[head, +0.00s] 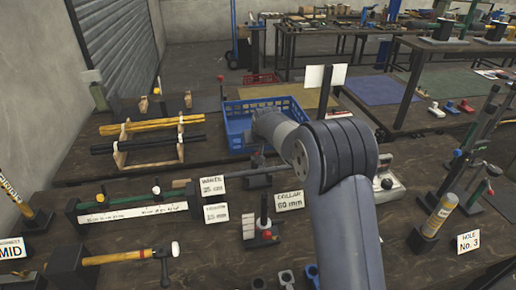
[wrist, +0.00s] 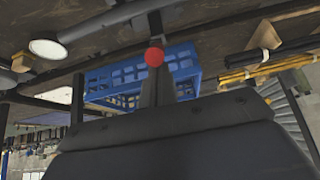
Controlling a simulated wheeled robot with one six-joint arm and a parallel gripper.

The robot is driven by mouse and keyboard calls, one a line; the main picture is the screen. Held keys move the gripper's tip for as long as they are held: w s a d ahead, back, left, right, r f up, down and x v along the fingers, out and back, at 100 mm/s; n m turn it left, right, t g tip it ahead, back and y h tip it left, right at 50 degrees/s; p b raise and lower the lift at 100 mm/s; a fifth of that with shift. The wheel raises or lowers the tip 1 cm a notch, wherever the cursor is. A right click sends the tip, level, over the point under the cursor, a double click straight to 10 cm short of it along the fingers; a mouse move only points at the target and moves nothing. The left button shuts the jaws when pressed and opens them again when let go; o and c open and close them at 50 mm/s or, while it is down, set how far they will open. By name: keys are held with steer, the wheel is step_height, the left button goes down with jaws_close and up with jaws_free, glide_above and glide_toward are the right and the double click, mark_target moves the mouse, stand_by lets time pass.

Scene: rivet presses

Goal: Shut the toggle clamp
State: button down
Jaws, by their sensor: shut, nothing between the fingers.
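In the wrist view a red ball knob (wrist: 154,57) sits at the end of a short dark rod. It looks like the toggle clamp's handle knob, right by the tips of my gripper (wrist: 156,72). My gripper's fingers are together and empty; I cannot tell whether they touch the knob. In the head view my arm's forearm and wrist hide most of the gripper. A dark metal device (head: 258,180) stands on the bench below my wrist, and a small fixture (head: 262,230) with a black upright post and red part stands nearer. I cannot tell which is the clamp.
A blue crate (head: 236,134) stands behind my wrist. A wooden rack with yellow and black bars (head: 150,125) is to the left. Signs (head: 288,201), a hammer (head: 118,257) and a long dark fixture (head: 130,212) stand in front. A yellow cylinder (head: 440,215) stands at the right.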

steer(key=shift+f, duration=0.2)
steer(key=f+b, duration=0.1)
steer(key=b, duration=0.2)
steer(key=s+t+b, duration=0.1)
steer(key=b, duration=0.2)
steer(key=shift+s+d+f+t+y+b, duration=0.2)
steer(key=shift+f+t+y+b, duration=0.1)
steer(key=shift+f+b, duration=0.1)
steer(key=shift+s+d+f+t+y+b, duration=0.15)
steer(key=shift+s+f+t+b, duration=0.4)
steer(key=shift+b, duration=1.2)
steer(key=shift+s+d+f+t+y+b, duration=0.15)
steer(key=shift+s+f+b, duration=0.45)
steer(key=shift+f+b, duration=0.85)
steer(key=shift+s+d+f+t+b, duration=0.2)
steer(key=shift+s+f+t+b, duration=0.25)
steer(key=shift+b, duration=1.65)
steer(key=shift+s+f+g, duration=0.15)
steer(key=shift+f+g, duration=0.05)
steer(key=shift+g, duration=0.05)
step_height(320, 180, up, 11)
steer(key=p, duration=0.1)
steer(key=shift+r+p, duration=0.2)
steer(key=shift+p, duration=0.2)
steer(key=shift+f, duration=0.1)
